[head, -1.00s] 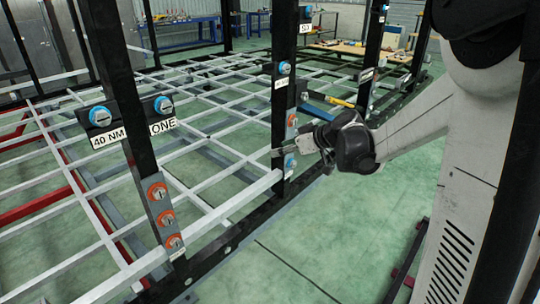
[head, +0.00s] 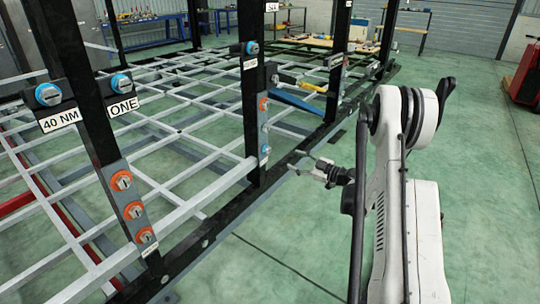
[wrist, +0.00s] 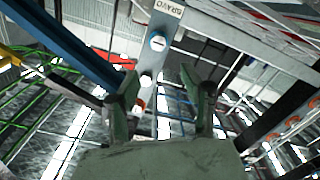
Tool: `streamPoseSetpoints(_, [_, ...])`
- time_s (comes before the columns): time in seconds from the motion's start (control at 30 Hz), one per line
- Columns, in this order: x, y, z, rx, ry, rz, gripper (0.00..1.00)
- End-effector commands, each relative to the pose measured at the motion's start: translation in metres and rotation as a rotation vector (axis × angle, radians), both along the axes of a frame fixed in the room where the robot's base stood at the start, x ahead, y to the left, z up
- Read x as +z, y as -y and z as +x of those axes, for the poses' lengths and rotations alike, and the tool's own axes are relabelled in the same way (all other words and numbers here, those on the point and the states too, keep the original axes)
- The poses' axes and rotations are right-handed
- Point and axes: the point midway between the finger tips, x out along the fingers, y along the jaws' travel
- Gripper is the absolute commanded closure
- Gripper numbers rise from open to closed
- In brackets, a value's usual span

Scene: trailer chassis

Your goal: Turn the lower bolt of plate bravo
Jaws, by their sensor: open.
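Plate bravo (head: 264,138) is a narrow grey plate on the middle black post, with an orange upper bolt (head: 263,104), a pale middle bolt (head: 264,127) and a blue-ringed lower bolt (head: 265,149). The wrist view shows it upside down, with the BRAVO label (wrist: 167,7) at the top beside the blue-ringed lower bolt (wrist: 157,42). My gripper (head: 303,163) is open and empty, to the right of the post and apart from the plate. In the wrist view its two fingers (wrist: 161,78) are spread, with the plate showing beyond and between them.
A nearer post carries a similar plate with orange bolts (head: 127,210) and signs reading 40 NM (head: 60,121) and ONE (head: 124,106). A blue bar (head: 297,103) juts out behind the middle post.

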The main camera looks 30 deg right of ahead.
Motion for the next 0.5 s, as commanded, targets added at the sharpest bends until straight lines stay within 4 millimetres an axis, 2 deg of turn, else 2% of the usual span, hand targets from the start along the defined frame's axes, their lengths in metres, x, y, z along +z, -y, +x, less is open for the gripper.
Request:
streamPoseSetpoints(0.1, [-0.008, 0.006, -0.001, -0.005, 0.024, -0.007, 0.57])
streamPoseSetpoints(0.27, [-0.01, 0.001, 0.008, -0.005, 0.029, -0.008, 0.57])
streamPoseSetpoints(0.5, [-0.011, -0.019, 0.043, -0.002, 0.028, -0.009, 0.57])
